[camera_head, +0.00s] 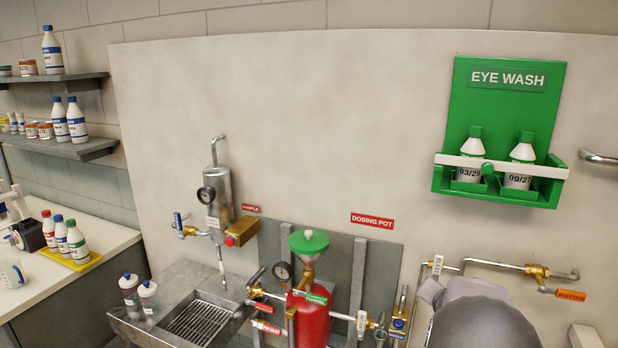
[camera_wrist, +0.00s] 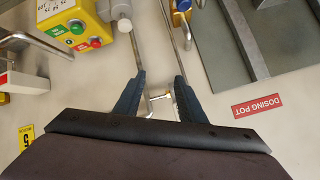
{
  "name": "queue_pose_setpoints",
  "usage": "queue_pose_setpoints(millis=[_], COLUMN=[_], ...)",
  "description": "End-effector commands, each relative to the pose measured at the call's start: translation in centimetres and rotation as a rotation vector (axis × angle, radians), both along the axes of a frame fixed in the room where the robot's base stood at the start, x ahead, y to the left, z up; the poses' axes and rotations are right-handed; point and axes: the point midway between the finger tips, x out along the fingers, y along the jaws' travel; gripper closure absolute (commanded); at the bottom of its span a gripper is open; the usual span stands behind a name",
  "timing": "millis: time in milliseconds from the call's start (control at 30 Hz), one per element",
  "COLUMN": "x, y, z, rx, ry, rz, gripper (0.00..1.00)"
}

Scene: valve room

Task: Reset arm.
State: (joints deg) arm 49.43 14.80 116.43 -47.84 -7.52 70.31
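My gripper (camera_wrist: 160,76) shows in the wrist view with its two dark fingers apart. Nothing is held between them; a metal pipe fitting (camera_wrist: 160,98) on the wall shows behind the gap. In the head view a grey, rounded part of my arm (camera_head: 480,318) is at the bottom right, in front of the pipes; the fingers cannot be made out there. The wrist view is turned, with the red dosing pot label (camera_wrist: 257,106) upside down right of the fingers. A yellow box (camera_wrist: 75,25) with green and red buttons is at its upper left.
The red dosing pot (camera_head: 308,318) with a green funnel (camera_head: 309,241) stands left of my arm. A sink (camera_head: 195,318) with two bottles is further left. The green eye wash station (camera_head: 505,120) hangs above my arm. Valved pipes (camera_head: 500,265) run along the wall. The upper middle wall is bare.

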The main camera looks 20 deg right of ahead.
Motion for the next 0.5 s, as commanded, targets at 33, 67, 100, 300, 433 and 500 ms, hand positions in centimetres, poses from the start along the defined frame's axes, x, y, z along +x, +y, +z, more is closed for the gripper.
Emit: queue_pose_setpoints(millis=[33, 67, 100, 300, 433, 500], x=[0.6, 0.8, 0.8, -1.9, -5.7, -8.0], y=[3.5, 5.6, 8.2, 21.3, 28.9, 32.3], z=[-0.2, -0.5, -1.1, -4.0, -5.4, -5.9], rx=[-0.016, -0.013, -0.008, 0.022, 0.053, 0.069], ry=[0.084, 0.130, 0.197, 0.510, 0.691, 0.771], rz=[0.060, 0.093, 0.138, 0.421, 0.635, 0.747], gripper=[0.63, 0.63, 0.63, 0.63, 0.63, 0.63])
